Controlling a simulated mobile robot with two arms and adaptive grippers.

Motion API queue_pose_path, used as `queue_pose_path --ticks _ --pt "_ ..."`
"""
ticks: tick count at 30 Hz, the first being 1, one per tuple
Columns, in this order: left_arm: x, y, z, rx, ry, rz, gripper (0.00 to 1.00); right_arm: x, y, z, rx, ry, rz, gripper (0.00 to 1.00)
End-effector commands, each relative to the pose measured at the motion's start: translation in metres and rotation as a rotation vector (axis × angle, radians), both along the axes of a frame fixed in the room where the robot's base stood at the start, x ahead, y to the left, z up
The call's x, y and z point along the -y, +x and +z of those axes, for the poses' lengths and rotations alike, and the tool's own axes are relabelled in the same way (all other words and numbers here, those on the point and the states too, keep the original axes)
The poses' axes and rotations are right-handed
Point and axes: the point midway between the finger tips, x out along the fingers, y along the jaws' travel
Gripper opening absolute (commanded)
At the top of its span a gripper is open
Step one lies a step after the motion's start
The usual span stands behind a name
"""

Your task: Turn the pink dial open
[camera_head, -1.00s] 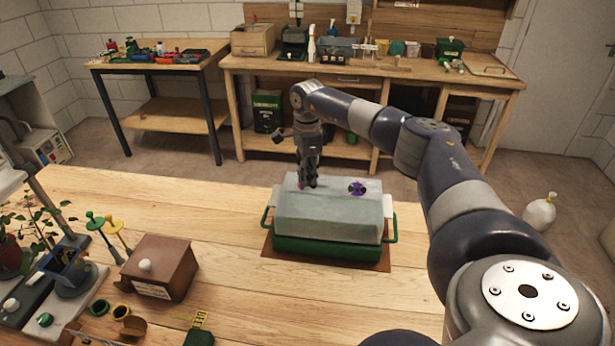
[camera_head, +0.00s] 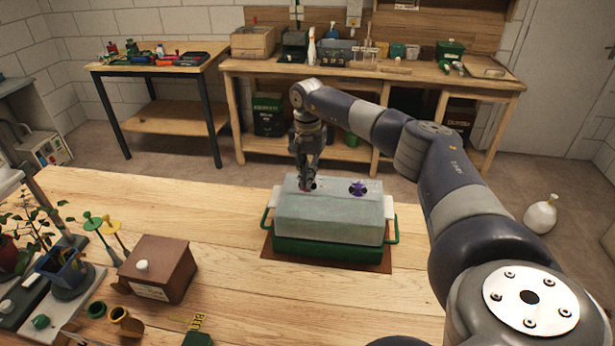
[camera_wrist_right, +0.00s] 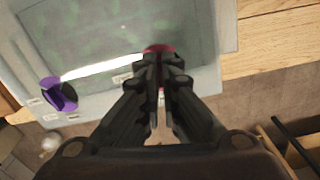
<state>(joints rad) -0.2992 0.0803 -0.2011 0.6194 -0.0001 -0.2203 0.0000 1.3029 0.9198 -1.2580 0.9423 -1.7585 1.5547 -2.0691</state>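The pink dial (camera_wrist_right: 158,48) sits near the edge of the clear propagator lid in the right wrist view, mostly hidden behind my right gripper's fingers. My right gripper (camera_head: 306,187) points down at it; in the right wrist view its fingertips (camera_wrist_right: 164,58) are close together over the dial. I cannot tell how firmly they grip it. The purple dial (camera_head: 358,188) is on the same lid (camera_head: 330,217), to the right in the head view; it also shows in the right wrist view (camera_wrist_right: 60,94). The lid sits on a green tray (camera_head: 330,249). My left gripper is not in view.
A brown box (camera_head: 158,270) with a white knob, potted seedlings (camera_head: 65,270), and green and yellow pegs (camera_head: 108,232) stand on the left of the wooden table (camera_head: 220,215). The table between box and propagator is clear.

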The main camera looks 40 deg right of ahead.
Motion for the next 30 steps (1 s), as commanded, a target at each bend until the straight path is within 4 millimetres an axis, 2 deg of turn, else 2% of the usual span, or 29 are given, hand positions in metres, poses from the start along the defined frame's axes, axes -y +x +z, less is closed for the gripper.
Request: queue_pose_path --ticks 12,28,30 --pt "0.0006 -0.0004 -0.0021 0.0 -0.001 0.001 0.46 0.0003 0.0001 0.0005 0.001 0.001 0.181 0.0" --pt "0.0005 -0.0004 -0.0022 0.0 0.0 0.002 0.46 0.0001 0.0003 0.0007 0.001 0.001 0.204 0.0" --pt "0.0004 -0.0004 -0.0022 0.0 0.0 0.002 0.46 0.0001 0.0003 0.0007 0.001 0.001 0.204 0.15"
